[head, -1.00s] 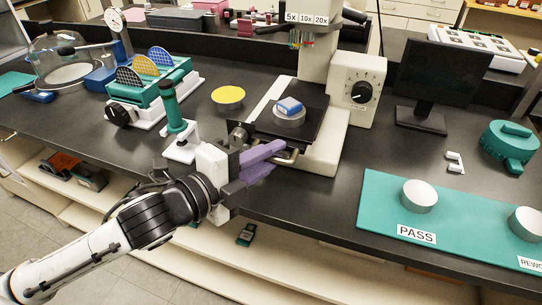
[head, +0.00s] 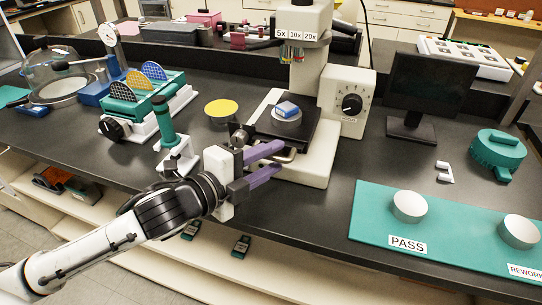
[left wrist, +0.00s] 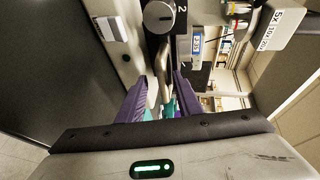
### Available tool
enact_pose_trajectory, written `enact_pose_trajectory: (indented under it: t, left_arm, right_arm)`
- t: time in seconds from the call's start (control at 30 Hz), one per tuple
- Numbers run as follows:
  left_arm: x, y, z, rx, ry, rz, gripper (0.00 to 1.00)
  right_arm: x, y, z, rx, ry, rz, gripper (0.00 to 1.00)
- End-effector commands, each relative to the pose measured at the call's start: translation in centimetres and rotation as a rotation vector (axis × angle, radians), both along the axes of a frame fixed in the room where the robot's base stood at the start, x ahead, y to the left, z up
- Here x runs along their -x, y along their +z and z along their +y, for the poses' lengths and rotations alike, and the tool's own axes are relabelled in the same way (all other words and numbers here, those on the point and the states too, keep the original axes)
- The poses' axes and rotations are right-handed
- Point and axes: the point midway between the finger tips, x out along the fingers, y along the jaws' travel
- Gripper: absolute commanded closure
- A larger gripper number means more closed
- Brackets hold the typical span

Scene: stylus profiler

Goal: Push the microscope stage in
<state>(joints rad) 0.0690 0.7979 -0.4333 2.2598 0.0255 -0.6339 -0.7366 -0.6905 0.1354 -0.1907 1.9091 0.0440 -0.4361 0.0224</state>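The microscope (head: 306,60) stands near the middle of the counter. Its black stage (head: 302,132) carries a pale round piece with a blue block (head: 288,107) on top. A metal handle bar sticks out at the stage's front; it shows in the left wrist view as a curved bar (left wrist: 165,62). My left gripper (head: 281,158) is at the front left of the stage. Its two purple fingers are apart, one on each side of the bar; I cannot tell whether they touch it. My right gripper is not in view.
A teal-and-white stand (head: 176,150) is close left of my left gripper. A yellow disc (head: 221,108) lies behind it. A monitor (head: 430,90) and a teal mat (head: 450,238) with two pale cylinders are to the right. The counter's front edge runs below my gripper.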

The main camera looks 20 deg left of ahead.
Motion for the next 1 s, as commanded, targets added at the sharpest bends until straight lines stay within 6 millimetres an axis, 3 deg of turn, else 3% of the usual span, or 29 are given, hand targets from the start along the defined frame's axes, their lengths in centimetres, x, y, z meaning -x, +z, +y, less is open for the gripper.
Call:
enact_pose_trajectory:
  t: [0.27,0.73,1.0]
  left_arm:
    - [0.6,0.2,0.3,-0.003,0.001,-0.005,0.71]
    - [7.2,1.5,2.6,-0.003,-0.002,0.001,0.71]
    - [8.9,2.3,3.3,0.003,0.001,0.002,0.71]
  right_arm:
    - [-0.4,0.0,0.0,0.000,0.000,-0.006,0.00]
    - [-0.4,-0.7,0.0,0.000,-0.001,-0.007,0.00]
    - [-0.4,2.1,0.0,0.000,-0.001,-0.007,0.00]
